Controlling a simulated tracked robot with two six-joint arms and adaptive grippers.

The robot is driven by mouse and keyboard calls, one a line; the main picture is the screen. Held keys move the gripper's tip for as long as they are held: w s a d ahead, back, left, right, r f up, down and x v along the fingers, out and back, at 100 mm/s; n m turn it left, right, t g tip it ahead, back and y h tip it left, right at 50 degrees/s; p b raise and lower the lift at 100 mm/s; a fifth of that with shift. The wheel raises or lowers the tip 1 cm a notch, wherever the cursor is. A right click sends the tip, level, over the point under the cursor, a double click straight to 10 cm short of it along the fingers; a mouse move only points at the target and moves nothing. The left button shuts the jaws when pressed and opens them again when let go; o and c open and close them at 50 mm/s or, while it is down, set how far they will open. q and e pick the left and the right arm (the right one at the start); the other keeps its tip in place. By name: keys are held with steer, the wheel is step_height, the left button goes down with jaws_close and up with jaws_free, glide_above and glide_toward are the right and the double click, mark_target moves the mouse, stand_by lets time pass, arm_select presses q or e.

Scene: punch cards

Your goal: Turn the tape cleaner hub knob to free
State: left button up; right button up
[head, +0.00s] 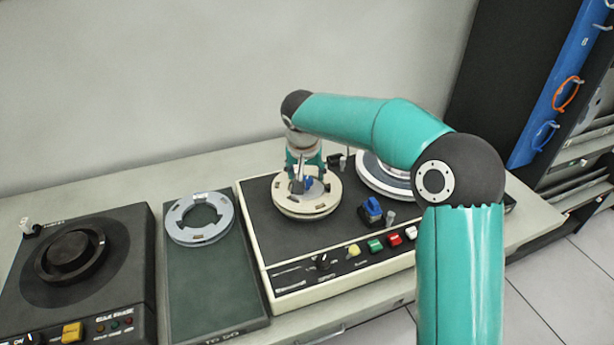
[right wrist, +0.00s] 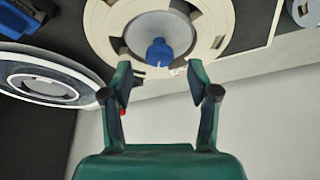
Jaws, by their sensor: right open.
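The tape cleaner (head: 260,240) is a dark-topped machine with a cream front, on the bench. A cream reel (head: 306,208) sits on its left hub, and the blue hub knob (head: 311,184) stands at the reel's centre. In the right wrist view the blue knob (right wrist: 159,52) sits on a grey hub disc inside the cream reel (right wrist: 220,20). My right gripper (head: 306,180) is above the reel, pointing down at the knob. In the right wrist view its fingers (right wrist: 164,75) are spread apart, with the knob just beyond the tips and between their lines. My left gripper is not in view.
A second reel (head: 385,176) sits on the cleaner's right side, partly behind my arm. A blue-topped block (head: 373,208) stands between the reels and the coloured front buttons (head: 375,245). A black machine (head: 75,260) stands at left.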

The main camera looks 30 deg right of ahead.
mark_target(307, 184)
steer(key=shift+x, duration=1.45)
steer(key=shift+c, duration=0.2)
jaws_close()
